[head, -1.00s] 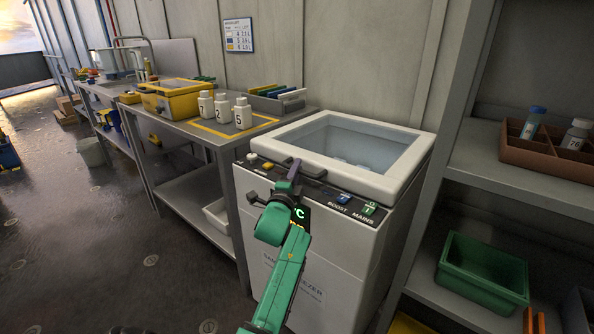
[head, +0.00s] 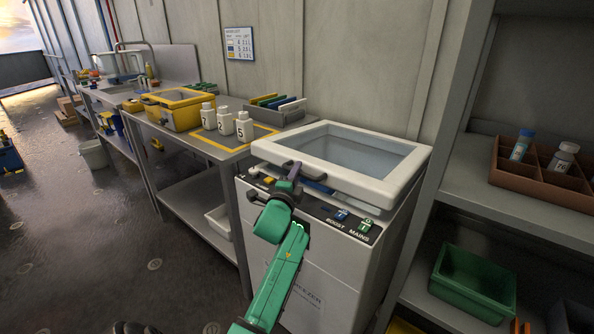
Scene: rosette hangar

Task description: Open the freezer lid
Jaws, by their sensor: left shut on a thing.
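The white freezer (head: 335,265) stands at the centre right with its control panel along the top front. Its lid (head: 405,190) has a white frame and a glass window, and its front edge is raised a little, with a gap over the body. My left gripper (head: 291,180), on a green arm, is shut on the dark handle (head: 284,165) at the lid's front left. The jaws hide part of the handle and panel. My right gripper is not in view.
A shelf unit at the right holds a brown divided box (head: 540,185) and a green bin (head: 473,283). A steel bench at the left bears white bottles (head: 226,122), a yellow case (head: 180,108) and a grey rack (head: 262,117). The floor at left is mostly clear.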

